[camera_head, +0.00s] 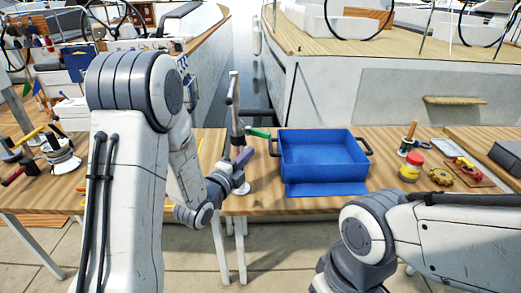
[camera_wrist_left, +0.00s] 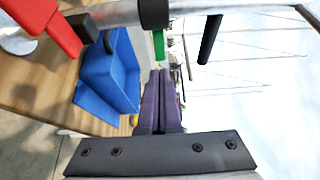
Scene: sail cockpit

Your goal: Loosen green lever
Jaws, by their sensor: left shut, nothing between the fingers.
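The green lever (camera_head: 259,133) sticks out to the right from an upright metal post, just left of the blue bin. In the left wrist view the green lever (camera_wrist_left: 159,44) hangs from a black collar on a metal bar, just beyond my fingertips. My left gripper (camera_head: 246,153) has purple fingers, shut and empty, close below and left of the lever. The fingers also show shut in the left wrist view (camera_wrist_left: 161,72); I cannot tell whether they touch the lever. My right arm is at the lower right, its gripper out of view.
The blue bin (camera_head: 322,158) stands on the wooden table right of the post. A red lever (camera_wrist_left: 45,22) shows in the left wrist view. A red-lidded jar (camera_head: 411,167) and a winch (camera_head: 60,152) stand on the tables. Sailboats lie behind.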

